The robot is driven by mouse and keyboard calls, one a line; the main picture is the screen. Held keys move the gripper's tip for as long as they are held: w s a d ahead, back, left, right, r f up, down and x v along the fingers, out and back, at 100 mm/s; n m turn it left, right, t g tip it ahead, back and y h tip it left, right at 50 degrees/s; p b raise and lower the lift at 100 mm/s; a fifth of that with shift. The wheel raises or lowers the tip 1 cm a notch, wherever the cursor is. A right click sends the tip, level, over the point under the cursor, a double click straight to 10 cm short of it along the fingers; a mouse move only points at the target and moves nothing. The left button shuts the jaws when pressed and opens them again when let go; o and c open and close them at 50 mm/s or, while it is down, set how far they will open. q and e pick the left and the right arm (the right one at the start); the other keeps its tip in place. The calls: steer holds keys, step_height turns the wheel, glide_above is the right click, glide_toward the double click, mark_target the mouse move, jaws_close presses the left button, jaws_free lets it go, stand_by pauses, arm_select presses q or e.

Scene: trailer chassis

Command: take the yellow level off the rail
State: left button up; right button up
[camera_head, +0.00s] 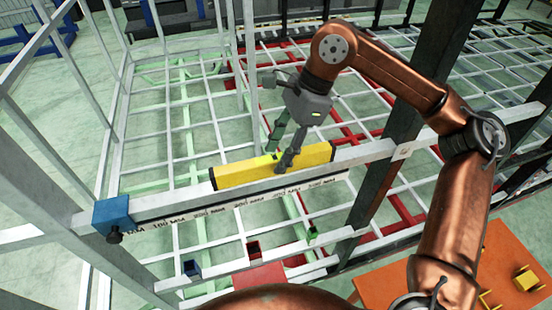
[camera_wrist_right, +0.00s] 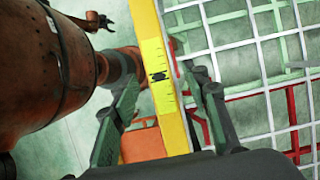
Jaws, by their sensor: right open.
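The yellow level (camera_head: 236,173) lies lengthwise along the top of the pale rail (camera_head: 372,152) in the head view. It has dark ends and looks in line with the rail. In the right wrist view the level (camera_wrist_right: 155,50) runs top to bottom, with scale marks and a small dark vial. My right gripper (camera_head: 278,161) comes down from above at the level's middle. Its open fingers stand one on each side of the level, as the right wrist view also shows (camera_wrist_right: 164,88). A narrow gap shows beside the level there. My left gripper is not in view.
A blue block (camera_head: 113,213) with a dark knob sits at the rail's left end, and a printed scale strip (camera_head: 215,209) runs below the rail. A dark post (camera_head: 392,150) stands right of the level. An orange table (camera_head: 490,270) with yellow parts is at lower right.

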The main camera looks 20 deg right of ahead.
steer(key=shift+x, duration=1)
steer(key=shift+a+r, duration=0.1)
jaws_close()
